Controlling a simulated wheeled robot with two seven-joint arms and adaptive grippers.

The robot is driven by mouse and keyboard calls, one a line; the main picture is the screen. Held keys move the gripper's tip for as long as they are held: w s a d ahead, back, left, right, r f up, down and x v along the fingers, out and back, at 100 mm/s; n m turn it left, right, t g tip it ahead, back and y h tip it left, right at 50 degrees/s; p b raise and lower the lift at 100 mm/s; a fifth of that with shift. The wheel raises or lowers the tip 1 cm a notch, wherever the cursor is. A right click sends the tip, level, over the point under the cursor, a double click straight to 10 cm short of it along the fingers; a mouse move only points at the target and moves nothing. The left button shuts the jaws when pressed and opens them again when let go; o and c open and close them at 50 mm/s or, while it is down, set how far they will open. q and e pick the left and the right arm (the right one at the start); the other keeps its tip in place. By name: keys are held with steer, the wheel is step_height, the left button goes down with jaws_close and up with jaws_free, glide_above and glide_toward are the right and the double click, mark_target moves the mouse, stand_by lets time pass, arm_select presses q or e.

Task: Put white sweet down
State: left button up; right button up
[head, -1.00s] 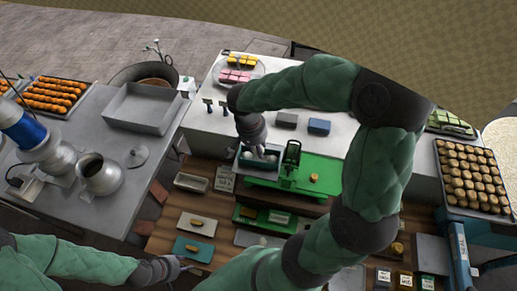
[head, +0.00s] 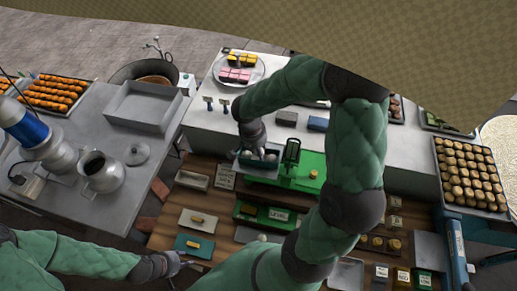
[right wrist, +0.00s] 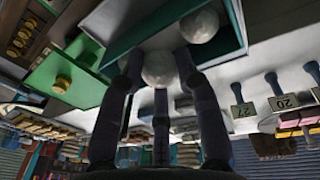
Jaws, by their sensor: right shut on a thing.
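My right gripper (head: 258,146) reaches down over a small dark green tray (head: 260,172) near the front edge of the white counter. In the right wrist view, the right gripper (right wrist: 160,75) has its fingers around a white round sweet (right wrist: 158,68), which is at the tray. A second white sweet (right wrist: 199,25) lies in the tray (right wrist: 229,54) beside it. Whether the held sweet touches the tray bottom is hard to tell. My left gripper (head: 181,262) is low at the left, by a teal board; its fingers are too small to judge.
Grey and blue boxes (head: 318,124) sit behind. A pink-and-yellow sweet plate (head: 238,68) is farther back. Wooden shelves with trays lie below the counter.

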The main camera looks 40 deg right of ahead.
steer(key=shift+f+b, duration=0.55)
steer(key=shift+b, duration=0.15)
steer(key=o, duration=1)
steer(key=shift+c, duration=0.2)
steer(key=shift+r, duration=0.15)
steer(key=shift+r+p, duration=0.5)
steer(key=shift+p, duration=0.4)
step_height(320, 180, up, 12)
steer(key=a+b, duration=0.1)
steer(key=a, duration=0.1)
steer(key=shift+w+b, duration=0.25)
steer(key=shift+b, duration=0.1)
steer(key=shift+f, duration=0.1)
stand_by(0.6)
